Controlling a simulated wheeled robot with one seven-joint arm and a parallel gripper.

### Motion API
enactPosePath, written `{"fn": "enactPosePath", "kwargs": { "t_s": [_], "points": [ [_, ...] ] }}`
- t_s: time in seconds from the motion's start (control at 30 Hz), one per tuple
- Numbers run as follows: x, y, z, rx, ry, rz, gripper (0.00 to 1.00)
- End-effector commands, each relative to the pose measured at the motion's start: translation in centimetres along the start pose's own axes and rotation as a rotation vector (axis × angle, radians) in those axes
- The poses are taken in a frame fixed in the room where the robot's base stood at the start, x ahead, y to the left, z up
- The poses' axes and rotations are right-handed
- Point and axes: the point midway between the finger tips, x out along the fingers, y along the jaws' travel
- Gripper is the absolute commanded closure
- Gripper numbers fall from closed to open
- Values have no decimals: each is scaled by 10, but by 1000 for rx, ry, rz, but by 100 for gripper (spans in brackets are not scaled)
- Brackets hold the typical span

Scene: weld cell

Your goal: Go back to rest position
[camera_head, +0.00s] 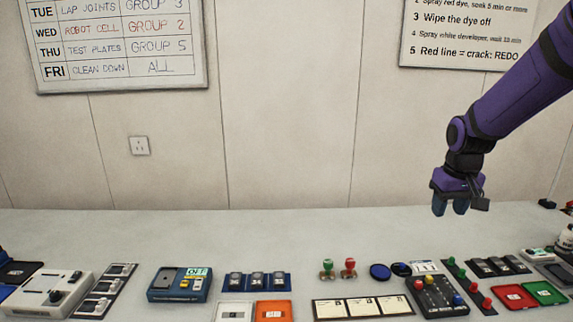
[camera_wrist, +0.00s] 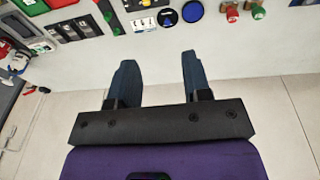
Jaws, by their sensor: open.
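My gripper (camera_head: 450,206) hangs above the back right part of the bench, at the end of my purple arm, in the head view. Its fingers point down and stand clear of the bench top. In the wrist view my gripper (camera_wrist: 158,75) shows two dark blue fingers spread apart with nothing between them.
The bench (camera_head: 230,222) carries a row of items along its front: a blue meter (camera_head: 180,284), an orange tray (camera_head: 273,311), green and red stamps (camera_head: 338,268), a dark button box (camera_head: 437,297), and red and green trays (camera_head: 530,294). The back strip of bench is mostly bare.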

Motion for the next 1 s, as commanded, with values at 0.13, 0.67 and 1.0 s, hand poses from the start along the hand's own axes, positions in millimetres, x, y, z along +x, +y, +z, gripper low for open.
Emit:
{"fn": "enactPosePath", "kwargs": {
  "t_s": [0.13, 0.67, 1.0],
  "points": [
    [-44, -14, 29, 3, 49, 7, 55],
    [-140, -53, 152, 24, 206, -7, 55],
    [-160, -68, 228, 34, 291, -38, 55]
  ]
}}
